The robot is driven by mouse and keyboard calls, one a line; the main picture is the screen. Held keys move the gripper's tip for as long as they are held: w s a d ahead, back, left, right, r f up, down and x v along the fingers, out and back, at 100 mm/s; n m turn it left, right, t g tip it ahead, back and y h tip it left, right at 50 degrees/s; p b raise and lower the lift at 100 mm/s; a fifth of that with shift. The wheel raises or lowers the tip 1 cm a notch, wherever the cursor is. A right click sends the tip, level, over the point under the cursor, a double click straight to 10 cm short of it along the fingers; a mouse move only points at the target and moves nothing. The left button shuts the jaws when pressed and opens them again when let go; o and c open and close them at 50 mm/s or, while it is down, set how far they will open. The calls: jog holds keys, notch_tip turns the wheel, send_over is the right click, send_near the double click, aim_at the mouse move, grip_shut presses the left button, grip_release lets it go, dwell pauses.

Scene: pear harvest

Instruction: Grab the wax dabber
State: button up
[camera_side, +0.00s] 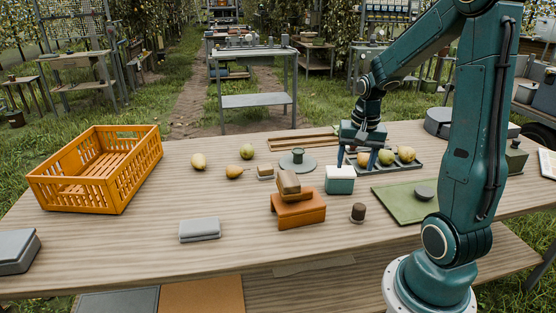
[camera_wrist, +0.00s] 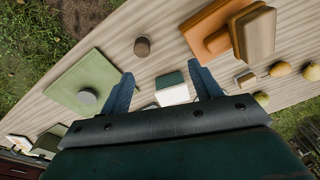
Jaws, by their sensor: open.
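I cannot tell for sure which piece is the wax dabber. A small dark brown stub (camera_side: 358,212) stands upright on the table near the front; it also shows in the wrist view (camera_wrist: 142,46). A small brown-topped block (camera_side: 265,172) lies further back. My gripper (camera_side: 357,160) points down, open and empty, above the table behind the stub. In the wrist view its two blue fingers (camera_wrist: 163,88) are spread apart, with a white box with a dark green top (camera_wrist: 172,88) showing between them. The stub lies beyond the fingertips, apart from them.
An orange-brown stand (camera_side: 298,210) holds a brown block. A tray of pears (camera_side: 400,165), a green mat (camera_side: 400,205) with a grey disc and a round grey-green lidded piece (camera_side: 298,162) are close by. An orange crate (camera_side: 95,185) stands left.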

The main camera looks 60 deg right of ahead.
aim_at(360, 206)
jog(key=s+d+f+m, duration=0.2)
jog(key=d+f, duration=0.3)
jog(key=shift+s+m+g+y, duration=0.2)
jog(key=shift+m+g+y, duration=0.1)
jog(key=shift+m, duration=0.1)
jog(key=shift+f, duration=0.15)
jog(key=shift+f, duration=4.2)
jog(key=shift+w+f, duration=0.1)
jog(key=shift+f, duration=2.45)
